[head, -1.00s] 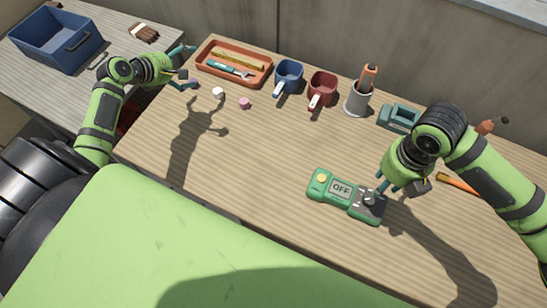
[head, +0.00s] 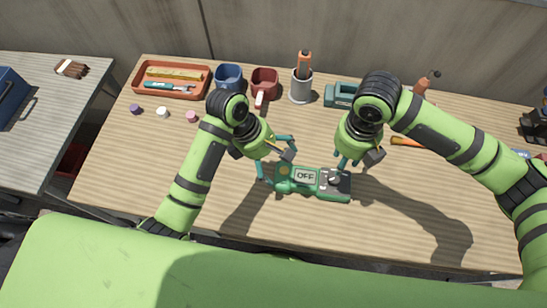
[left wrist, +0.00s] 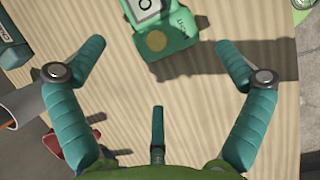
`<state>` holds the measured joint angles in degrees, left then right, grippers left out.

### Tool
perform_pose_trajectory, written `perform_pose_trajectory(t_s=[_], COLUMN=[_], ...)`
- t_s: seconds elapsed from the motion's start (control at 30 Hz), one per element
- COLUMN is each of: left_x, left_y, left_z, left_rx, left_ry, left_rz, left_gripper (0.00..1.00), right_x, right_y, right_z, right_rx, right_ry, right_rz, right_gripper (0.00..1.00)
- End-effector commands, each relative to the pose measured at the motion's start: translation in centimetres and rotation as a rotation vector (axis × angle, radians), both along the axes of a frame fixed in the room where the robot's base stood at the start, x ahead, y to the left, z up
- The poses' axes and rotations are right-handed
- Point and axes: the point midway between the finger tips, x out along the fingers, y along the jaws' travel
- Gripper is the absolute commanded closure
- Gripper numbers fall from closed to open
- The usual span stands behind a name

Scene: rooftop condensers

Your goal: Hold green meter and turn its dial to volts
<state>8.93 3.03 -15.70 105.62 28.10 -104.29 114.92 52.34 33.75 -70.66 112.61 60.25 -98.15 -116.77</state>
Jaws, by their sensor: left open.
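The green meter (head: 313,191) lies flat on the workbench, and its screen (head: 305,176) reads OFF. Its dial (head: 334,179) is on the dark panel at the right end; the pointer is too small to read. My left gripper (head: 279,166) is open at the meter's left end. In the left wrist view the open left gripper (left wrist: 160,48) has nothing between its fingers, and the meter's end with a yellow round part (left wrist: 157,41) lies just ahead. My right gripper (head: 349,163) points down beside the dial end; whether it touches the dial is unclear.
On the workbench (head: 120,165), an orange tray (head: 135,82), blue mug (head: 228,78), red mug (head: 264,80), grey cup (head: 300,88) and teal device (head: 340,96) stand behind. Small caps (head: 162,112) lie at left. The bench in front of the meter is clear.

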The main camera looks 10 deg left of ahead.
Motion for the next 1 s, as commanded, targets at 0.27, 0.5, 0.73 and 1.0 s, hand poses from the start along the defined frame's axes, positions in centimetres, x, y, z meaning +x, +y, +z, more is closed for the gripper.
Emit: perform_pose_trajectory(t_s=[0.27, 0.5, 0.73, 1.0], left_x=[-0.5, -0.4, -0.4, -0.4], left_y=[-1.5, -2.7, -3.1, -3.1], left_z=[-2.5, -5.5, -6.4, -6.4], left_rx=[0.01, 0.009, 0.008, 0.008], left_ry=[0.016, 0.014, 0.012, 0.011], left_rz=[-0.006, -0.007, -0.006, -0.005], left_gripper=[0.0, 0.0, 0.0, 0.32], right_x=[0.0, 0.0, 0.0, 0.0], right_y=[0.0, 0.0, 0.0, 0.0], right_z=[0.0, 0.0, 0.0, 0.0], right_rx=[0.0, 0.0, 0.0, 0.0], right_ry=[0.0, 0.0, 0.0, 0.0], right_rz=[0.0, 0.0, 0.0, 0.0], right_gripper=[0.61, 0.61, 0.61, 0.61])
